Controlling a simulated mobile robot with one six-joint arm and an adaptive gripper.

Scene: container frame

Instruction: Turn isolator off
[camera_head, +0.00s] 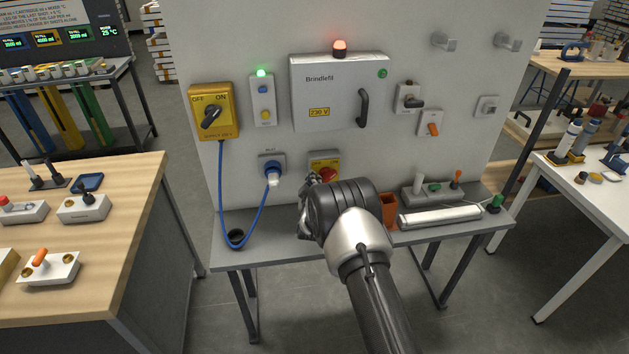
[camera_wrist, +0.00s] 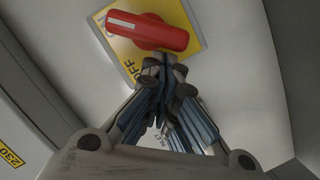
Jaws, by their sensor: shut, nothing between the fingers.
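A red rotary handle (camera_wrist: 150,30) sits on a yellow plate (camera_wrist: 185,14) with the word OFF on it in the wrist view. The handle lies nearly crosswise in that view, with a pale mark near its left end. In the head view the red handle (camera_head: 328,174) is low on the panel, partly hidden by my gripper (camera_head: 314,181). My gripper is shut and empty; its fingertips (camera_wrist: 166,72) are just below the handle in the wrist view. I cannot tell whether they touch it. A yellow box (camera_head: 213,111) marked OFF and ON has a black rotary handle (camera_head: 211,117), turned diagonally.
A grey cabinet (camera_head: 338,90) with a black door handle (camera_head: 363,108) and a lit red lamp (camera_head: 339,46) is above. A blue socket (camera_head: 271,164) with a blue cable (camera_head: 257,215) is to the left. An orange bin (camera_head: 389,209) stands on the shelf at right.

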